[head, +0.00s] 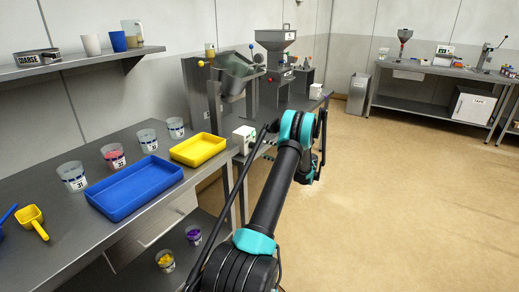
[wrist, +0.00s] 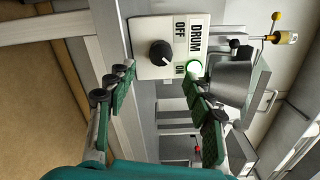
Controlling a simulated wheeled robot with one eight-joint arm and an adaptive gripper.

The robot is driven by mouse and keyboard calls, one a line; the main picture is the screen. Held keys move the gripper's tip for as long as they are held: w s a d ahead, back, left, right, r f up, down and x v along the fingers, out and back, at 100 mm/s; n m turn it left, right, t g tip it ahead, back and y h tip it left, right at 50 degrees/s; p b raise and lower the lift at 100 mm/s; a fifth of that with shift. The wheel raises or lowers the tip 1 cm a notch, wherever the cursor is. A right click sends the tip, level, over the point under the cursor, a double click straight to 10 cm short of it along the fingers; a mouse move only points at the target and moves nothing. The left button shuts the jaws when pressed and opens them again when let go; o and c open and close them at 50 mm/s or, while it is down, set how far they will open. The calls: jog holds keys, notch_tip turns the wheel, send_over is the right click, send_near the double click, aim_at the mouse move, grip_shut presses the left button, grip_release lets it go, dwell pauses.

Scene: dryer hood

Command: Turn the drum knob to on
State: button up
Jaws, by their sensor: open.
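The black drum knob (wrist: 162,53) sits on a white control box (wrist: 145,30) labelled DRUM, OFF and ON, sideways in the wrist view. A round lamp (wrist: 194,66) with a green rim glows beside the ON label. My gripper (wrist: 159,80) is open, with its fingers on either side below the knob, and nothing shows between them. No contact with the knob is visible. In the head view the white box (head: 243,137) stands at the bench edge; my arm hides the gripper there.
A steel drum (wrist: 228,80) is right of the box in the wrist view. In the head view a yellow tray (head: 199,149) and a blue tray (head: 135,187) lie on the bench beside several labelled beakers. The floor to the right is clear.

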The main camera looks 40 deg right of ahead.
jog(key=v, duration=0.5)
jog(key=shift+s+d, duration=0.1)
jog(key=shift+s, duration=0.2)
